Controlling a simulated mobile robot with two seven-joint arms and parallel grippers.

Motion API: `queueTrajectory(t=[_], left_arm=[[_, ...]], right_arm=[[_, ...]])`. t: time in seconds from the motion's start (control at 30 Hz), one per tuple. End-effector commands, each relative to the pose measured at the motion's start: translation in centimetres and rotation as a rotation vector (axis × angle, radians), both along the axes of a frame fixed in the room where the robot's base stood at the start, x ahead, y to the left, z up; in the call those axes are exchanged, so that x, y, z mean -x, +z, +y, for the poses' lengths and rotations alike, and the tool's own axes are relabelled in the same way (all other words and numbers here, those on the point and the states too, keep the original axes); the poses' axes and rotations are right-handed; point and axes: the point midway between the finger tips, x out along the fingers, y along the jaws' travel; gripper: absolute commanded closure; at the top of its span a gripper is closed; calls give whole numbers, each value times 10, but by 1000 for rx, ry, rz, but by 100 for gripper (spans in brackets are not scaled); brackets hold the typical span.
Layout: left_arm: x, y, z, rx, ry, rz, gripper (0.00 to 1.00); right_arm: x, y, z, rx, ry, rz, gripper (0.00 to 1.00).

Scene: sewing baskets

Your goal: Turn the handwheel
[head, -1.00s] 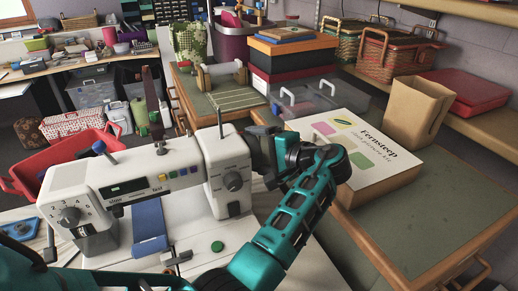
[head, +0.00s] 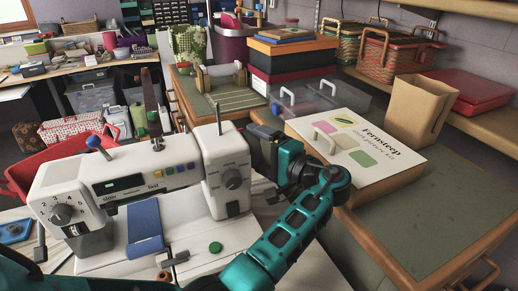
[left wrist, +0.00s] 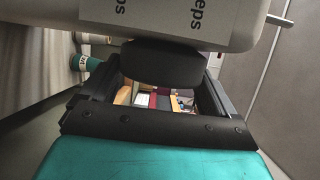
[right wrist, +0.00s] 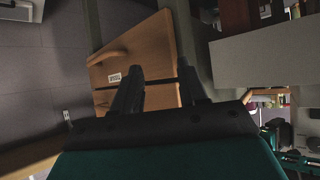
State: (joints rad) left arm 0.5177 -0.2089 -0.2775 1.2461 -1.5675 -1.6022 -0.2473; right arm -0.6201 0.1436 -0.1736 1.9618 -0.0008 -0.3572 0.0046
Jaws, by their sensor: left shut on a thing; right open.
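The white sewing machine (head: 226,166) stands on the worktable, with a dial, coloured buttons and a blue panel at its front. My left gripper (head: 258,150) is at the machine's right end and hides most of the handwheel in the head view. In the left wrist view, the black handwheel (left wrist: 160,62) sits between the fingers of my left gripper (left wrist: 160,90), close against the white machine body. The left gripper is shut on it. My right gripper (right wrist: 160,92) is open and empty in the right wrist view; the head view does not show it.
A white-topped Fernsteep box (head: 350,135) stands right of my left wrist, on a green-topped cabinet (head: 440,205). A paper bag (head: 415,110) and clear lidded bins (head: 325,98) stand behind. A wooden drawer (right wrist: 135,60) with a label lies beyond my right gripper.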

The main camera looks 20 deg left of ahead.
Motion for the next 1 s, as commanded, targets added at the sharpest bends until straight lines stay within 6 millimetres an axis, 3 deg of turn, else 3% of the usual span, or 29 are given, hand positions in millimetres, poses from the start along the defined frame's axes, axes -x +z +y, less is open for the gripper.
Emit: queueTrajectory(t=[0.03,0.07,0.13,0.47,1.0], left_arm=[[0,0,1,0,2,0,41],[0,0,1,0,2,0,7],[0,0,1,0,2,0,1],[2,0,-5,1,0,0,0],[33,5,-104,1,-1,0,0]], right_arm=[[0,0,0,1,1,-1,57],[0,0,0,1,1,-1,57],[0,0,0,1,1,-1,57],[0,-1,-2,3,-1,-1,57],[-1,-6,0,-2,0,3,57]])
